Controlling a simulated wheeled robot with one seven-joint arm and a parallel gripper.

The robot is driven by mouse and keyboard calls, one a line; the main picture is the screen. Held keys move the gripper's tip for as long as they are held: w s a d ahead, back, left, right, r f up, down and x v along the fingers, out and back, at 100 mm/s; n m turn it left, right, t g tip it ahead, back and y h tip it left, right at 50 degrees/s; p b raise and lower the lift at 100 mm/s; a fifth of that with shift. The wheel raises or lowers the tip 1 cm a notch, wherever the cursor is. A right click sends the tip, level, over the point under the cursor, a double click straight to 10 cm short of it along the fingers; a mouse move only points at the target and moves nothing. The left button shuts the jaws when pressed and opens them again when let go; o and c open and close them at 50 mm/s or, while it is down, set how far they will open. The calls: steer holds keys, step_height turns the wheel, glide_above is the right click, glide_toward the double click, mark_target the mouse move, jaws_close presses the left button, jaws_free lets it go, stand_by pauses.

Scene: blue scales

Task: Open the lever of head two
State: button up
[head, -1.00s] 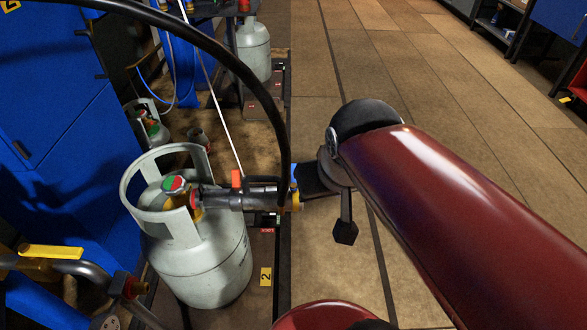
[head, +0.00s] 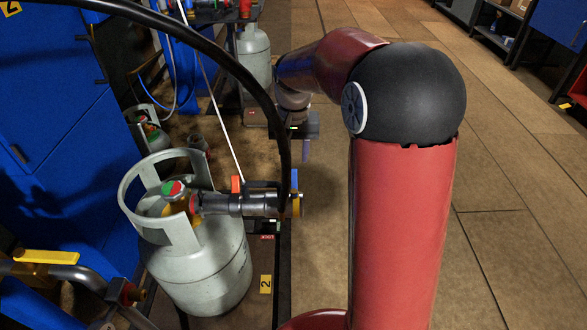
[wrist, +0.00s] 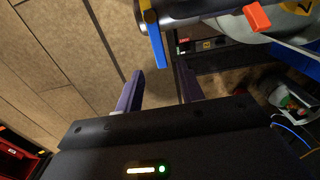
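The filling head (head: 240,203) of station two, by the yellow "2" label (head: 265,284), is a dark metal body clamped on the valve of a grey gas cylinder (head: 205,265). A blue lever (head: 294,180) stands at its right end, and an orange-red piece (head: 236,184) is on top. My gripper (head: 306,155) is just behind the lever in the head view. In the wrist view my gripper (wrist: 160,78) is open, its two purple fingers apart. The blue lever (wrist: 157,50) appears between and ahead of the fingertips. No contact shows.
A black hose (head: 245,75) arches down to the head. A second cylinder (head: 254,52) stands further back. A yellow-handled valve (head: 48,256) sits at left front, and blue cabinets (head: 60,140) line the left. The tiled floor (head: 490,220) on the right is clear.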

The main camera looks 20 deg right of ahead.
mark_target(294, 176)
step_height(294, 176, down, 6)
steer(key=shift+r, duration=0.1)
jaws_close()
stand_by(0.4)
